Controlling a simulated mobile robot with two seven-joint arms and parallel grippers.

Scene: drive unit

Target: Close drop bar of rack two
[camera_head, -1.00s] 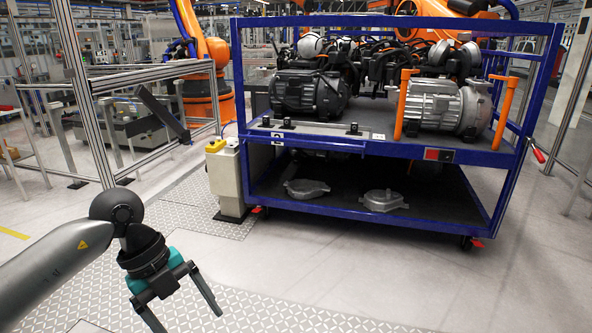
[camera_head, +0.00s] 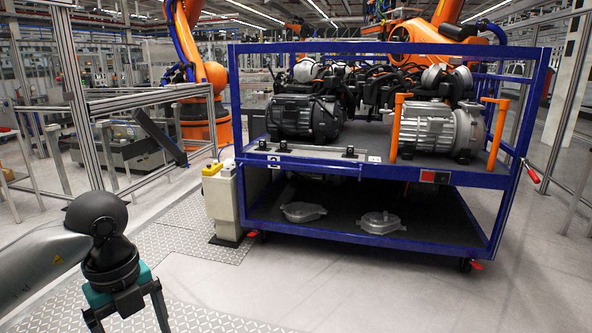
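The blue rack (camera_head: 362,241) stands ahead and carries a "2" mark on its front. A grey bar with black fittings (camera_head: 313,148) lies along the front left of its upper deck; it is low and level. I cannot tell for sure that this is the drop bar. Two upright orange posts, a left one (camera_head: 396,128) and a right one (camera_head: 496,134), stand by the motor at the right. My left gripper (camera_head: 127,325) is at the lower left, pointing down with fingers apart and empty, well short of the rack. My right gripper is out of view.
Dark and silver motors (camera_head: 428,128) fill the upper deck. Two flat metal parts lie on the lower shelf. A grey and yellow post (camera_head: 221,200) stands against the rack's left side. Metal fencing (camera_head: 75,95) is at the left. The floor before the rack is clear.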

